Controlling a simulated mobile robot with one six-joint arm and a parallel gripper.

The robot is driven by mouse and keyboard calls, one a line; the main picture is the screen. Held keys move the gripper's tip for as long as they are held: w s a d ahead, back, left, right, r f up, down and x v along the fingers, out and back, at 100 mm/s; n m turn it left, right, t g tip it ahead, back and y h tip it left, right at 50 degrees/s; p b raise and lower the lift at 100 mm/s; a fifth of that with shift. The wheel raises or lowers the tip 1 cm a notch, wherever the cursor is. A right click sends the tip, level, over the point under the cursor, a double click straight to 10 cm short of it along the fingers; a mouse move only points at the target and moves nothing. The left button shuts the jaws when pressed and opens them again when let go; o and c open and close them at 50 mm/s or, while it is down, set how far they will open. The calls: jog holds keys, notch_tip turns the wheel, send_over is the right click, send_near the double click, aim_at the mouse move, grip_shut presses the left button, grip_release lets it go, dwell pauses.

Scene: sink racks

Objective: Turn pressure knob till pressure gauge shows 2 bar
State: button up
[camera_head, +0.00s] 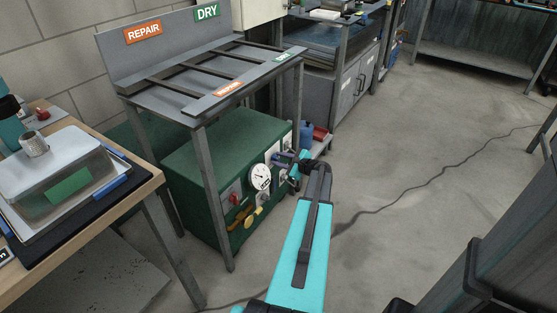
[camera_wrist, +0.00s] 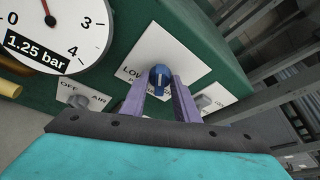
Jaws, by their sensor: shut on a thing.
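The blue pressure knob (camera_wrist: 159,77) sits on a white plate (camera_wrist: 158,45) marked "LOW" in the wrist view. My gripper (camera_wrist: 160,88) is shut on the knob, with one purple finger on each side of it. The pressure gauge (camera_wrist: 50,32) is at the upper left of the wrist view, and its label reads 1.25 bar. The gauge also shows in the head view as a white dial (camera_head: 260,176) on the front of the green box. In the head view my gripper (camera_head: 290,160) is at the panel right of the gauge, and the knob is hidden there.
The green box (camera_head: 185,165) stands under a grey rack (camera_head: 165,95) with metal legs. An OFF/AIR switch (camera_wrist: 80,98) and another switch (camera_wrist: 208,100) flank my fingers. A wooden table (camera_head: 130,195) is at left.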

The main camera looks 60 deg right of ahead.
jog(key=shift+s+d+m+y+p, duration=0.15)
jog(key=shift+m+y+p, duration=0.75)
jog(key=shift+p, duration=2)
dwell(3.7)
jog(key=o, duration=1.1)
jog(key=v, duration=0.6)
jog(key=p+v, duration=0.1)
jog(key=v, duration=0.6)
jog(key=shift+s+a+r, duration=0.25)
